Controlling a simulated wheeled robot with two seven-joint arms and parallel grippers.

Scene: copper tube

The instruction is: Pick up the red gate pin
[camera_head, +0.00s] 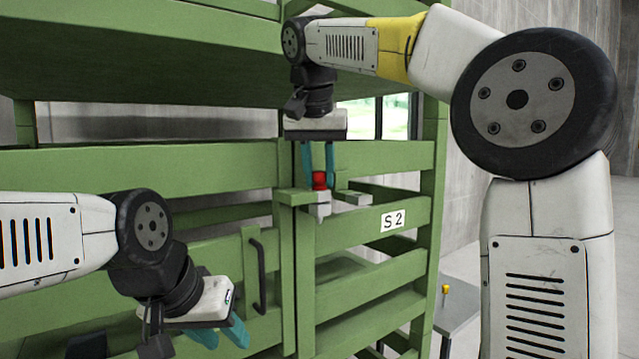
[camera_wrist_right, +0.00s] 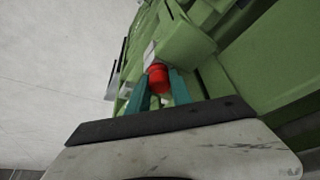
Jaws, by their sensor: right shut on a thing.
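The red gate pin (camera_head: 319,180) has a red head and a pale shaft below it. It stands upright at the bracket on the green gate, near the post. My right gripper (camera_head: 319,178) comes down from above and is shut on the red head, which also shows between the teal fingers in the right wrist view (camera_wrist_right: 158,78). The lower shaft shows beneath the bracket level; I cannot tell how much of it sits in the bracket. My left gripper (camera_head: 222,336) is at the lower left, apart from the pin, with its teal fingers spread and nothing between them.
A green beam (camera_head: 180,60) hangs overhead. A grey table (camera_head: 455,310) with a small yellow object (camera_head: 445,290) stands at the lower right.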

